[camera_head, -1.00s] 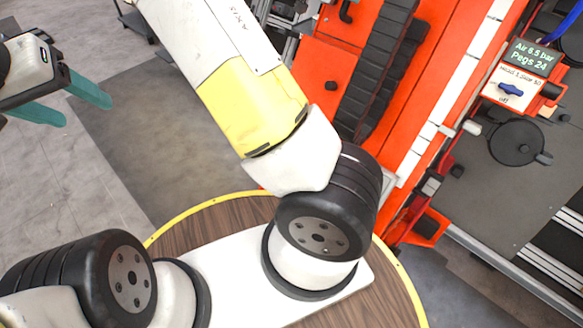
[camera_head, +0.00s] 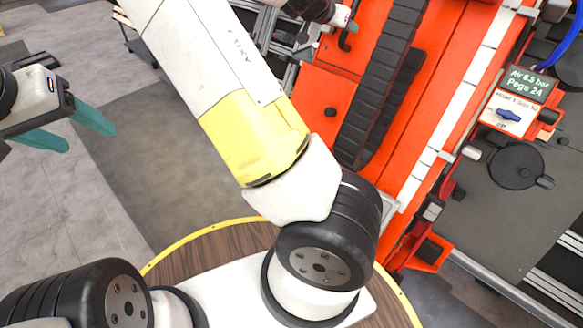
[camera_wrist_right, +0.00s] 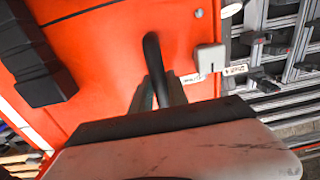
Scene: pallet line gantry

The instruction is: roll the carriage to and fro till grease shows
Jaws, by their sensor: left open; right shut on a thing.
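The orange gantry body (camera_head: 325,85) shows at the upper middle of the head view; I cannot tell which part of it is the carriage. A black bent handle (camera_wrist_right: 152,48) stands on an orange face in the right wrist view. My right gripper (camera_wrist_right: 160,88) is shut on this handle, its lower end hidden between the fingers. A black bent handle also shows at the top of the head view (camera_head: 346,36). My left gripper (camera_head: 90,133) is open and empty at the left, over the floor and away from the gantry. I see no grease.
A black cable chain (camera_head: 383,75) runs along the orange body. A control box (camera_head: 517,100) with a display reading "Air 6.5 bar, Pegs 24" and a blue knob stands at the right. In the wrist view, a grey block (camera_wrist_right: 210,58) is beside the handle.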

